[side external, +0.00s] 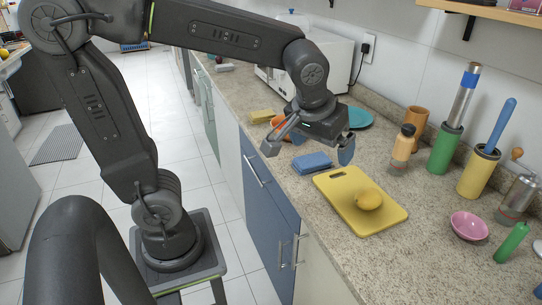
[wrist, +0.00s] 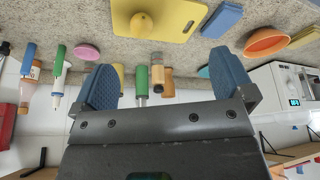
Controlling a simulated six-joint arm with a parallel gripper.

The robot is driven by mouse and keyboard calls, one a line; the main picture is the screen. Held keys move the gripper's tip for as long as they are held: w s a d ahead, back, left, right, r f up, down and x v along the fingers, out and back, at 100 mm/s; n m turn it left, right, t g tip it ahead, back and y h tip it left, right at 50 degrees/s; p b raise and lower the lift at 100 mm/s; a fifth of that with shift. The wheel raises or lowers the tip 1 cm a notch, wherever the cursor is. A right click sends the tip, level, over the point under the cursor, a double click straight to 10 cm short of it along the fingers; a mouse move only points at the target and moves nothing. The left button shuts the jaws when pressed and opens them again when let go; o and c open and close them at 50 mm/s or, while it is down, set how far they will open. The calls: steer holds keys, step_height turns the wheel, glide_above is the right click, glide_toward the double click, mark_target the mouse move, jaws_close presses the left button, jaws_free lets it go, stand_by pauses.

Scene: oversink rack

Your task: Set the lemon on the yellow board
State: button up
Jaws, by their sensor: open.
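The lemon (side external: 368,199) rests on the yellow board (side external: 342,184), toward its right front part in the side view. The lemon (wrist: 142,24) and the board (wrist: 183,15) also show at the top of the wrist view. The board lies flat on the speckled counter. My gripper (side external: 308,150) is open and empty, raised above the counter beyond the board's upper left, apart from the lemon. In the wrist view its two blue finger pads (wrist: 166,72) stand wide apart with no object held between them.
A blue sponge (side external: 312,162) lies beside the board. A pink bowl (side external: 469,226), a green bottle (side external: 511,243) and an orange-brown bottle (side external: 402,150) stand around it. Tall green (side external: 446,148) and yellow (side external: 478,172) holders line the wall. A white microwave (side external: 325,65) is behind.

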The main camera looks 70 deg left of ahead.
steer(key=s+m+t+h, duration=0.1)
steer(key=s+m, duration=0.4)
steer(key=s, duration=0.5)
steer(key=shift+s+f+t+h, duration=0.25)
steer(key=shift+t+h, duration=0.05)
steer(key=shift+t, duration=0.1)
